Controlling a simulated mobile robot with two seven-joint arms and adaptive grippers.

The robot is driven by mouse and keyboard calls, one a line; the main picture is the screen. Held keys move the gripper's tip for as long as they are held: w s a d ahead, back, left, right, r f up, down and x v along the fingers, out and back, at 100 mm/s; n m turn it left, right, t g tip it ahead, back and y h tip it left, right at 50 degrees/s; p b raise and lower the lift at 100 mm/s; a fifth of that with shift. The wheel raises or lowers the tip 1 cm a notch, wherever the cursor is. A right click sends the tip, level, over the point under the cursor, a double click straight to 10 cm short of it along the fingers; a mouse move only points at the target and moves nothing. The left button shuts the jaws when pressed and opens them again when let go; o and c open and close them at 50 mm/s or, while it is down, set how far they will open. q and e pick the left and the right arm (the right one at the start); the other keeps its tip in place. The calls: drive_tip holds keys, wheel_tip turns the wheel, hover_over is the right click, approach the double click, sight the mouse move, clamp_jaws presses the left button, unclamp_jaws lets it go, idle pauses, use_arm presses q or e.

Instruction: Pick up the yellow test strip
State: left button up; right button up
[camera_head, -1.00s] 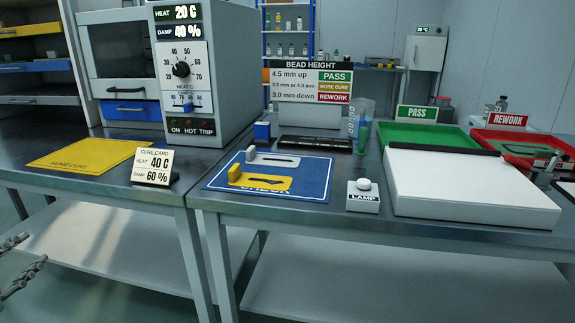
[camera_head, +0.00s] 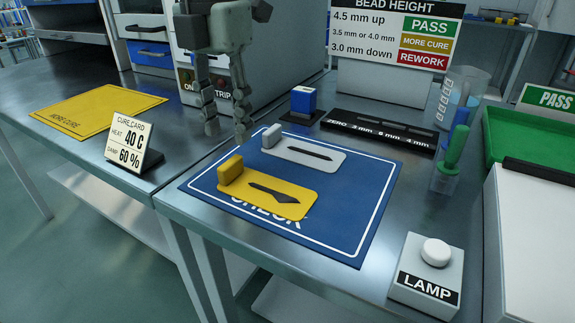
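The yellow test strip (camera_head: 285,197) lies flat on the blue check mat (camera_head: 340,225), with a raised yellow block at its left end and a dark arrow-like bead on top. A grey strip (camera_head: 318,155) of the same form lies just behind it on the mat. My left gripper (camera_head: 227,130) hangs above the table's left back part, fingers pointing down and apart. It is open and empty, behind and left of the yellow strip, not touching it. My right gripper is out of view.
A cure card (camera_head: 133,145) stands on the left table by the yellow mat (camera_head: 95,110). A blue block (camera_head: 303,101), a black gauge bar (camera_head: 380,130) and a cup with a green-handled tool (camera_head: 450,155) stand behind the blue mat. A lamp button box (camera_head: 428,270) is front right.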

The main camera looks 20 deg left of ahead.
sight(230, 162)
use_arm(q)
wheel_tip(230, 162, down, 8)
drive_tip(key=shift+a+r, duration=0.15)
drive_tip(key=shift+r, duration=0.05)
drive_tip(key=shift+c, duration=0.3)
clamp_jaws()
drive_tip(key=shift+w, duration=0.1)
